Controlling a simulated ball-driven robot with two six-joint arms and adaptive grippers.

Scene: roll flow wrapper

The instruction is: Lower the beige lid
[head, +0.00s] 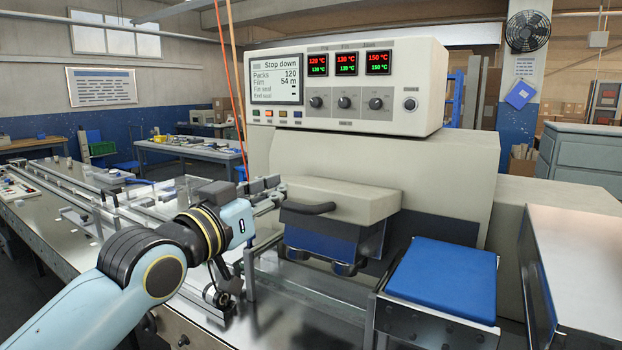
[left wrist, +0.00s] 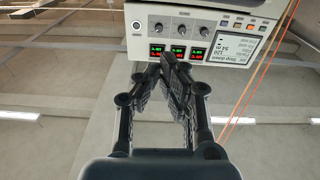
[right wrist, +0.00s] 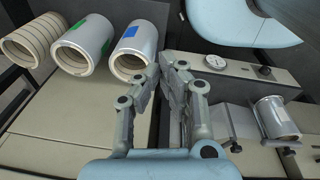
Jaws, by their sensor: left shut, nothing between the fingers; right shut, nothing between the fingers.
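The beige lid (head: 345,203) with its dark bar handle (head: 308,208) lies roughly level above a blue unit with metal rollers (head: 335,245), in the middle of the head view. My left gripper (head: 278,190) is shut and empty, close to the lid's left end and just above the handle; I cannot tell whether it touches. The left wrist view shows its fingers (left wrist: 172,65) together, with the control panel behind and no lid visible. My right gripper (right wrist: 168,68) is shut and empty in the right wrist view, in front of film rolls; it is outside the head view.
The control box (head: 345,85), with "Stop down" on its display, stands above the lid. A blue padded block (head: 445,278) is right of it. Orange lines (head: 236,90) hang near my left gripper. Rolls (right wrist: 137,45) and a gauge (right wrist: 215,62) are near my right gripper.

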